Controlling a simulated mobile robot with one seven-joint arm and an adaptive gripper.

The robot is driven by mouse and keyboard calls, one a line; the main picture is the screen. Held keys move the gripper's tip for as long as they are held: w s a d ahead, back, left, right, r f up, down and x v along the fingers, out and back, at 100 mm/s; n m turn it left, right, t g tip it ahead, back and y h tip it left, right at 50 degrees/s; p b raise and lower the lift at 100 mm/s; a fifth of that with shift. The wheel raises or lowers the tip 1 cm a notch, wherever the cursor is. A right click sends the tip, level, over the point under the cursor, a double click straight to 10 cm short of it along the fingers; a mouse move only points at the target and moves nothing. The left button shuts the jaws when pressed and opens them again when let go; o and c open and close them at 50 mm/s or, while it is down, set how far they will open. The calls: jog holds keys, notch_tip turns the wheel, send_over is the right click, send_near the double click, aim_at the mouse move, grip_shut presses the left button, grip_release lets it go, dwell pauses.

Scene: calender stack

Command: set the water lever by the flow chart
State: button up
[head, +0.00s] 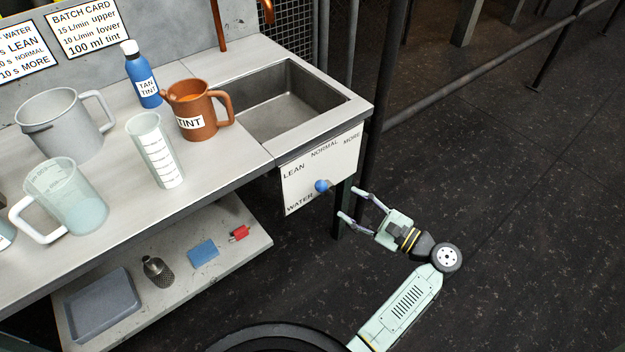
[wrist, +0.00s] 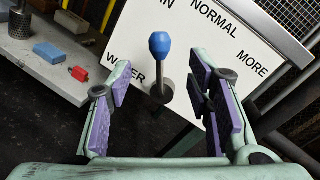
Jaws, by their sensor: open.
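The water lever has a blue knob (head: 322,186) on a white panel (head: 300,190) marked LEAN, NORMAL, MORE and WATER. In the wrist view its knob (wrist: 160,45) stands above a grey pivot, pointing between LEAN and NORMAL; its exact setting is hard to tell. My gripper (head: 351,203) is open in front of the panel. In the wrist view its purple-padded fingers (wrist: 160,80) stand either side of the lever, apparently without touching it. The flow chart (head: 25,50) at the upper left is cut off; LEAN, NORMAL and MORE show beside partly hidden values.
A batch card (head: 87,28) reads 15 L/min upper, 10 L/min lower, 100 ml tint. The bench (head: 110,195) carries jugs, a measuring cylinder (head: 155,150) and a blue bottle (head: 142,75). The sink (head: 285,98) is above the panel. Floor at right is open.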

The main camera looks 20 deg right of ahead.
aim_at(326, 189)
jog(key=p+x, duration=0.1)
jog(key=x, duration=0.9)
jog(key=shift+w, duration=0.1)
grip_shut()
dwell(0.3)
